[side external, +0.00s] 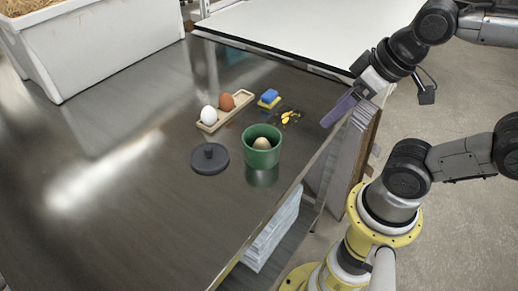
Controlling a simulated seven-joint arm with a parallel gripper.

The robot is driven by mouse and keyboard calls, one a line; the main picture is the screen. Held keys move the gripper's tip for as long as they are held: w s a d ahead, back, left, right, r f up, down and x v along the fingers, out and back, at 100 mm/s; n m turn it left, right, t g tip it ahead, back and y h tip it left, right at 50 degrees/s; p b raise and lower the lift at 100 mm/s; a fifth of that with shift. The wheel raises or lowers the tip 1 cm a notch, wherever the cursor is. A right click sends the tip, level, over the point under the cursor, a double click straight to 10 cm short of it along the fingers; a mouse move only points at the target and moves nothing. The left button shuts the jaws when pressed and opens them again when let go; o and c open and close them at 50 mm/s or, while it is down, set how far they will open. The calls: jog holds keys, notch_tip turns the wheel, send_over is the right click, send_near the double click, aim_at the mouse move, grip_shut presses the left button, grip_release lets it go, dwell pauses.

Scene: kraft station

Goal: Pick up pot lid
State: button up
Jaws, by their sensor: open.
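The pot lid (210,160) is a dark grey disc with a short knob on top. It lies flat, knob up, on the metal table. The green pot (262,158) stands upright just to its right, uncovered, with a light brown egg (262,143) inside. My gripper (338,110) is at the upper right, near the table's right edge, with purple fingers pointing down and left. It is open, appears empty, and is well apart from the lid.
Behind the lid, a wooden tray (213,128) holds a white egg (209,115) and a brown egg (226,102). A white bin (95,45) stands upper left. The table's left and front are clear.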

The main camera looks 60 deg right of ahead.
jog(key=shift+c, duration=1.1)
